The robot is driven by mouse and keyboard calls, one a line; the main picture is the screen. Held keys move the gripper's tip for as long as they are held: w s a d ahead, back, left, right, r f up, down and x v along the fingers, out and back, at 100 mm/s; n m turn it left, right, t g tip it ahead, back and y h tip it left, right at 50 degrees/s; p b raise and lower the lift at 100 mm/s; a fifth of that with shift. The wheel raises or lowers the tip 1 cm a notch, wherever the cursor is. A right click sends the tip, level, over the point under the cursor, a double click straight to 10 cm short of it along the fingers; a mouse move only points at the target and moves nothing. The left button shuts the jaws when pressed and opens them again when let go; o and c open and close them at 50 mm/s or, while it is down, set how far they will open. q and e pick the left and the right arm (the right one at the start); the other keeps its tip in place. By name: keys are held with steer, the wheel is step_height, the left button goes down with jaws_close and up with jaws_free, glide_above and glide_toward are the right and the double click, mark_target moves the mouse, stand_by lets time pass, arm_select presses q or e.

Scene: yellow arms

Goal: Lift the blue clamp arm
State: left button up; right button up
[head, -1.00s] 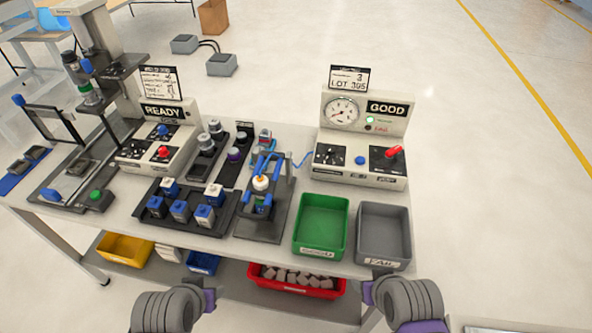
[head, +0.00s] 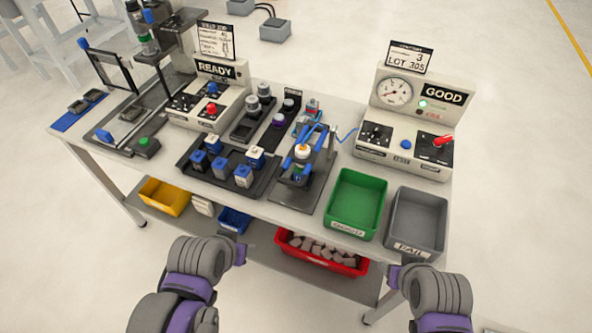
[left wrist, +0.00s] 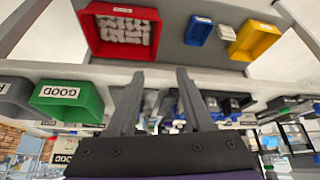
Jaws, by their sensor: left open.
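The blue clamp arm (head: 308,134) is part of a grey fixture (head: 296,194) at the middle of the bench. Its blue bars slope around a white-topped part with an orange tip (head: 302,150), which sits in the fixture. My left gripper (head: 240,253) is in front of the bench's front edge, well short of the clamp. Its two fingers (left wrist: 158,85) show apart and empty in the left wrist view. My right gripper (head: 392,276) is at the lower right, below the grey bin, and its fingers are too small to tell.
A black tray of blue-and-white blocks (head: 210,178) is left of the fixture. A green bin (head: 352,203) and grey bin (head: 414,223) are to its right. The GOOD tester (head: 392,152) stands behind them. A red bin (head: 312,254) is on the lower shelf.

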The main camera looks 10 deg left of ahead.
arm_select(q)
steer(key=w+d+f+n+g+h+b, duration=0.1)
steer(key=w+d+f+n+h+b, duration=0.1)
steer(key=d+f+h+b, duration=0.25)
steer(key=n+t+h+b, duration=0.3)
steer(key=t+h+b, duration=0.2)
steer(key=h+b, duration=0.55)
glide_toward(305, 153)
steer(key=s+a+f+h+p, duration=0.1)
steer(key=s+f+p, duration=0.1)
steer(key=s+f, duration=0.3)
steer(key=s+r+x, duration=0.1)
steer(key=x, duration=0.9)
steer(key=shift+d+r, duration=0.2)
steer(key=shift+r, duration=0.1)
arm_select(e)
steer(key=s+f+g, duration=0.1)
steer(key=s+f, duration=0.2)
steer(key=f, duration=1.2)
steer(key=shift+s+f, duration=0.2)
arm_select(q)
jaws_close()
